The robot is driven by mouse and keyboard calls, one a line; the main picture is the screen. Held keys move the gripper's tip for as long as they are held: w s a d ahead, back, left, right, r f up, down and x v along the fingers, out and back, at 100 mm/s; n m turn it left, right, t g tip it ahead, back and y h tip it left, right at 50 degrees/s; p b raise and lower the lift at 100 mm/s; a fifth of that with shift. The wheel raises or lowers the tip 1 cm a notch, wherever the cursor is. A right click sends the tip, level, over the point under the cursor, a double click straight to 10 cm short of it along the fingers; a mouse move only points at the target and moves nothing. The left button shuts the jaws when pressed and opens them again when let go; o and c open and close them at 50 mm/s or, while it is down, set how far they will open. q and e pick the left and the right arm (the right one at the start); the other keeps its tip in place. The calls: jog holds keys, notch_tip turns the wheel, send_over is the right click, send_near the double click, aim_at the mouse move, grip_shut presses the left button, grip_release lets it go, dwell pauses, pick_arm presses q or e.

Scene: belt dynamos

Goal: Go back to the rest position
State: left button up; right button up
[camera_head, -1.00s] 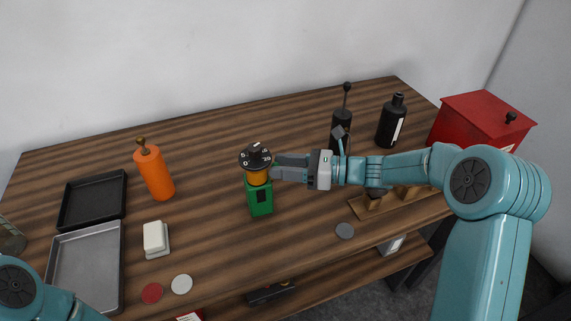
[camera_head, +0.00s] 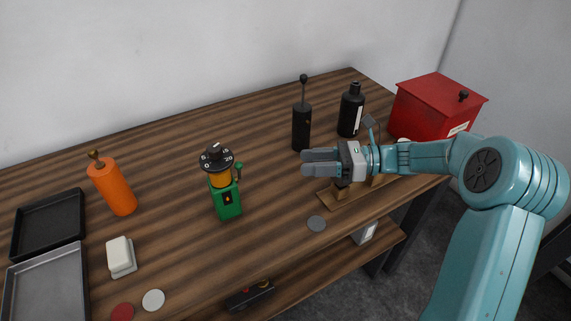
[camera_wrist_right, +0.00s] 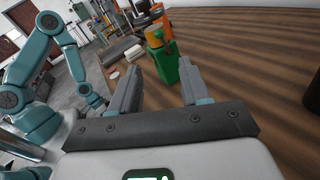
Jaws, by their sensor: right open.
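My right gripper (camera_head: 306,162) is open and empty above the table, right of the green dynamo (camera_head: 228,202). Its two fingers also show apart in the right wrist view (camera_wrist_right: 161,80).
Trays (camera_head: 45,290) (camera_head: 50,222) and a white block (camera_head: 120,256) lie left.

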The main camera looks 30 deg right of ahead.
jog(key=shift+v, duration=1)
jog(key=shift+s+a, duration=0.1)
jog(key=shift+s, duration=0.05)
